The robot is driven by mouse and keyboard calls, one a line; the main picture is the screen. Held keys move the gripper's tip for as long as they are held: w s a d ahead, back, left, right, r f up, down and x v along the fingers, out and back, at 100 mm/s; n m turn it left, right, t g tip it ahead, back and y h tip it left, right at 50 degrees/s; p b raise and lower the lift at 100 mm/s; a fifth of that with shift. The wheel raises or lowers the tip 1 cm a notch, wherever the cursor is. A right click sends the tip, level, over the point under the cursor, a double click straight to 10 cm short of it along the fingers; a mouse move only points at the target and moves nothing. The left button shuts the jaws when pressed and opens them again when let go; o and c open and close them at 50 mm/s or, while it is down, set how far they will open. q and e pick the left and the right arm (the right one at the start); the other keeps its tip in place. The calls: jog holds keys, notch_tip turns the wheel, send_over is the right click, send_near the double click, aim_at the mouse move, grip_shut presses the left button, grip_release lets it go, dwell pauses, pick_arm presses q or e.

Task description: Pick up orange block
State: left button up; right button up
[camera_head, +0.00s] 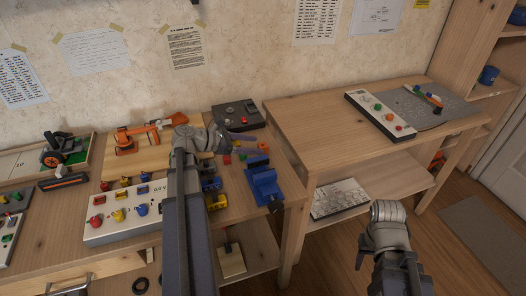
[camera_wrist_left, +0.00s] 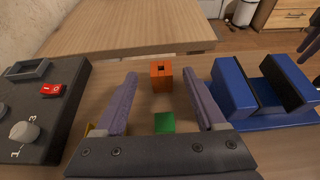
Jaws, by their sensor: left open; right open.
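The orange block (camera_wrist_left: 161,76), a small cube with a dark hole in its top, stands on the wooden table in the left wrist view. In the head view the orange block (camera_head: 263,147) is small, just right of my left gripper's fingers. My left gripper (camera_head: 250,144) is open; in the left wrist view its two fingers (camera_wrist_left: 160,84) spread to either side of the block, without visible contact. A green block (camera_wrist_left: 165,122) lies between the fingers, nearer the palm. My right gripper (camera_head: 361,258) is low at the right in the head view, away from the block and mostly hidden by its own wrist.
A blue vise (camera_wrist_left: 262,98) stands close right of the left fingers. A dark control box (camera_wrist_left: 48,108) with a red switch is at the left. Several coloured blocks lie near my left arm. A second wooden table (camera_head: 340,125) stands beyond, with its near top clear.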

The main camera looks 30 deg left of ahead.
aim_at(264, 148)
pick_arm(q)
jog(key=shift+w+d+f+b, duration=0.2)
jog(key=shift+d+f+b, duration=0.1)
jog(key=shift+f, duration=0.1)
jog(key=b+x, duration=0.2)
jog(key=x, duration=0.1)
jog(key=shift+w+f, duration=0.1)
jog(key=shift+f, duration=0.3)
jog(key=shift+w+d, duration=0.2)
jog(key=shift+d, duration=0.05)
jog(key=shift+c, duration=0.4)
grip_shut()
